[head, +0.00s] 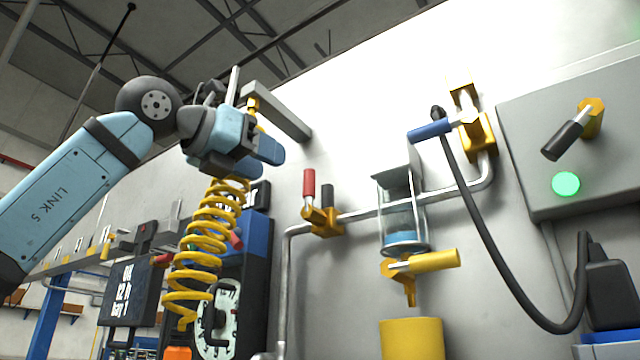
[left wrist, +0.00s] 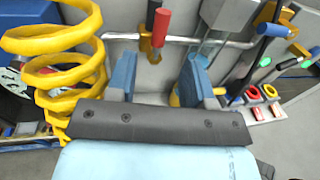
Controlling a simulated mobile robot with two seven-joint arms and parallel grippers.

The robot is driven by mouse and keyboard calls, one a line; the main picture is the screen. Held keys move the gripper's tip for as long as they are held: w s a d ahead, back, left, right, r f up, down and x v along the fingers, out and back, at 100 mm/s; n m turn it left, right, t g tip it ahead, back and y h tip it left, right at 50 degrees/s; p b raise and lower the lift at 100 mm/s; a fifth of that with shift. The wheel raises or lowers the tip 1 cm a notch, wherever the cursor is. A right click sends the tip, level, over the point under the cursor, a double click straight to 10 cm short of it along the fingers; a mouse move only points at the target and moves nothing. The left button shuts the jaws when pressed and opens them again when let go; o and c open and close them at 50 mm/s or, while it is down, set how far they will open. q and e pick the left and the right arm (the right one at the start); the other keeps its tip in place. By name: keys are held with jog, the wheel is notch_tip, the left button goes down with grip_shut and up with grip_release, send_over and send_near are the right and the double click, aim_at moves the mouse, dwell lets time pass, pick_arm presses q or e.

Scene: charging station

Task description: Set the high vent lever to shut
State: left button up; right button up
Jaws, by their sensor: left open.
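The highest lever on the pipe has a blue handle (head: 430,131) on a yellow valve body (head: 478,135), and the handle points left, roughly level. No label is readable, so I cannot tell for certain that it is the vent lever. A lever with a red handle (head: 309,184) stands upright lower on the same pipe; it also shows in the left wrist view (left wrist: 161,26). My left gripper (head: 262,160) is open and empty, up and left of both levers. In the left wrist view, the red handle appears beyond the gap between its fingers (left wrist: 160,75). My right gripper is out of view.
A yellow-handled lever (head: 432,260) sits under a sight glass (head: 403,215), above a yellow container (head: 412,339). A black cable (head: 490,240) hangs right of the blue handle. A grey box (head: 580,185) carries a black lever and green light. A yellow coil (head: 207,235) hangs below my gripper.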

aim_at(304, 180)
pick_arm(q)
jog(key=p+x, duration=0.3)
jog(key=x, duration=0.7)
jog(key=shift+d+r, duration=0.1)
jog(key=shift+d, duration=0.15)
jog(key=shift+w+d+p, duration=0.35)
jog(key=shift+w+d, duration=0.1)
jog(key=shift+w, duration=0.05)
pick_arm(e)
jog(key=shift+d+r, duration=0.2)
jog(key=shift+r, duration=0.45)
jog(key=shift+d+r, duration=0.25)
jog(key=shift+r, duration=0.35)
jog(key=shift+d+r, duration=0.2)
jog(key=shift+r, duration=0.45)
pick_arm(q)
jog(key=shift+c, duration=0.4)
grip_shut()
